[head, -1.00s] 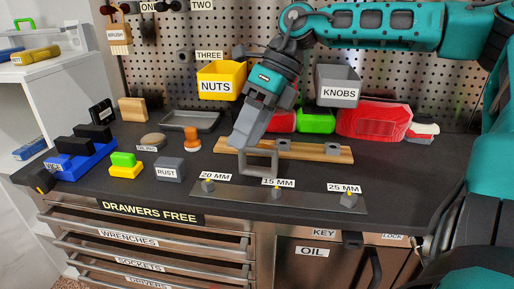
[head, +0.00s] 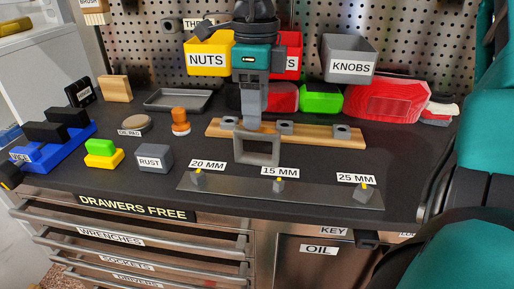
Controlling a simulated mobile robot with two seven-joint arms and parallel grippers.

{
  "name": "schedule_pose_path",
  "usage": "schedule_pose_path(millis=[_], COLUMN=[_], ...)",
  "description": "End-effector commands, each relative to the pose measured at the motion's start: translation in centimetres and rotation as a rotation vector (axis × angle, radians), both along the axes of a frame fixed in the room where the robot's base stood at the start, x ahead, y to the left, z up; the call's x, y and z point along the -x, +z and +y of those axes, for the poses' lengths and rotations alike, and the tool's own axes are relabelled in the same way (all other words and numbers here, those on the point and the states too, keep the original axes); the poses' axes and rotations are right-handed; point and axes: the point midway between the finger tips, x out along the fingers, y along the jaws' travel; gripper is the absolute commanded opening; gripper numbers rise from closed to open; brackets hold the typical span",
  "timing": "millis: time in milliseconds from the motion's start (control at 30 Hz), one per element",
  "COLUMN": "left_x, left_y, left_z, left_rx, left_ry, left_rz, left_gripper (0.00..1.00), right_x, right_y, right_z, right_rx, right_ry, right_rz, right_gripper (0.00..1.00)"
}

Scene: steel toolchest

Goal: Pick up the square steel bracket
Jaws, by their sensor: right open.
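The square steel bracket (head: 256,162) is a grey open square frame at the middle of the bench. It appears to stand at the front edge of a wooden strip (head: 345,141), behind the steel plate. My right gripper (head: 253,124) points straight down at the bracket's top bar, its fingers overlapping the upper edge in the head view. The gripper is open. I cannot tell whether its fingers touch the bar or straddle it. My left gripper is not in view.
A steel plate (head: 235,190) with several labelled bolts lies in front. A grey RUST block (head: 154,158) and an orange knobbed piece (head: 180,122) stand to the left. Yellow NUTS (head: 205,45) and grey KNOBS (head: 349,52) bins hang behind. The dark bench (head: 410,160) is clear at right.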

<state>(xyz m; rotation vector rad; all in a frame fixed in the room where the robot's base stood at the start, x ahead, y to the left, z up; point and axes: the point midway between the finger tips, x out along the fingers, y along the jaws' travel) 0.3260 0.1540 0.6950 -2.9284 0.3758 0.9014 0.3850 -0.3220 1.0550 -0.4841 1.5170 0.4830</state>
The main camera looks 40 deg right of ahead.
Motion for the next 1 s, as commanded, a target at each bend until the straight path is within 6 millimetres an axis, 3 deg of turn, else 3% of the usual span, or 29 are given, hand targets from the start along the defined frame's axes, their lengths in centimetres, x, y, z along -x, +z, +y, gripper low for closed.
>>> schedule_pose_path(millis=[400,700,1000], left_x=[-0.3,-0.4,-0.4], left_y=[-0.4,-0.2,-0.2], left_z=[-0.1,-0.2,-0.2], left_rx=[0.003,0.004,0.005], left_ry=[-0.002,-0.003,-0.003], left_rz=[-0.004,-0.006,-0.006], left_gripper=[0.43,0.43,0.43], right_x=[0.2,0.2,0.2], right_y=[-5.0,-5.5,-5.5], right_z=[-0.1,-0.1,-0.1], right_rx=[-0.002,-0.001,-0.001], right_ry=[0.000,0.000,0.000], right_rz=[0.003,-0.002,-0.001], right_gripper=[0.55,0.55,0.28])
